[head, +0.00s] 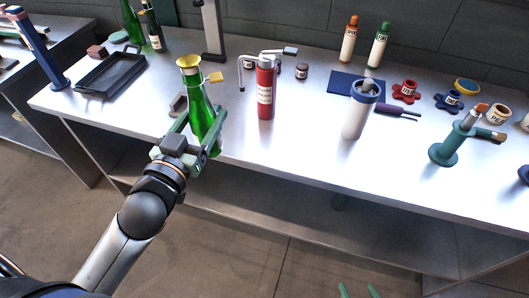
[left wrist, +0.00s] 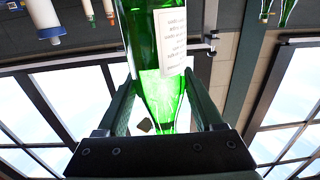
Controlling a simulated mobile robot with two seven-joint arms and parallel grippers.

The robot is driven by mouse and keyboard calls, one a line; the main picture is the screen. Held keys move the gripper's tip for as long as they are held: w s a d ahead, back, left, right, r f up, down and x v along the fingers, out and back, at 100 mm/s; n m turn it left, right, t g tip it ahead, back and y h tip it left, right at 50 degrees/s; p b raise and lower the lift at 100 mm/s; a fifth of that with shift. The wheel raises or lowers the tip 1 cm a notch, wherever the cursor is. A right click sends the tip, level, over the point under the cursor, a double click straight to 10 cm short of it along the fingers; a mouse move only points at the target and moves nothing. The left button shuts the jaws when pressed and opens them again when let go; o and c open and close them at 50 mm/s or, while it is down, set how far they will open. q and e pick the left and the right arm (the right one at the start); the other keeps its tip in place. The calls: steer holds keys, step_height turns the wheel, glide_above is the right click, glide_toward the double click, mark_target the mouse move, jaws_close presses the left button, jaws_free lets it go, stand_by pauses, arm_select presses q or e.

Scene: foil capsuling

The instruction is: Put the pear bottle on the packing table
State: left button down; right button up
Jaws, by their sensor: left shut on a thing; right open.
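A green bottle with a yellow top (head: 200,108) is upright in my left gripper (head: 196,128), near the front edge of the steel table (head: 310,155). I cannot tell whether its base touches the table. In the left wrist view the bottle (left wrist: 150,45) sits between both fingers (left wrist: 160,108); its pale label is unreadable, so I cannot tell if it is the pear one. Two more green bottles (head: 132,22) (head: 153,28) stand at the back left. My right gripper (head: 359,291) is open and empty at the bottom edge, only its fingertips showing. Nothing marks a table as the packing table.
A red cylinder (head: 266,90) stands just right of the held bottle. A black tray (head: 110,75) lies at left, and a white cup with a blue rim (head: 357,115) stands at centre right. Another table (head: 60,35) is at far left, across a gap.

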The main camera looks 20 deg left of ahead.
arm_select(q)
steer(key=shift+w+r+h, duration=0.15)
steer(key=shift+r+h, duration=0.15)
steer(key=shift+r, duration=0.35)
steer(key=shift+w+d+f+m+b, duration=0.15)
steer(key=shift+w+m+b, duration=0.15)
steer(key=shift+b, duration=0.25)
steer(key=shift+w+d+f+b, duration=0.5)
steer(key=shift+w+d+f, duration=0.75)
steer(key=shift+w+f, duration=0.7)
steer(key=shift+w+d+f+b, duration=0.5)
steer(key=shift+w+d+f, duration=0.95)
steer(key=shift+f, duration=0.75)
steer(key=shift+w+d+f+b, duration=0.5)
steer(key=shift+w+d+f, duration=0.55)
steer(key=shift+w+f, duration=1)
steer(key=shift+s, duration=0.1)
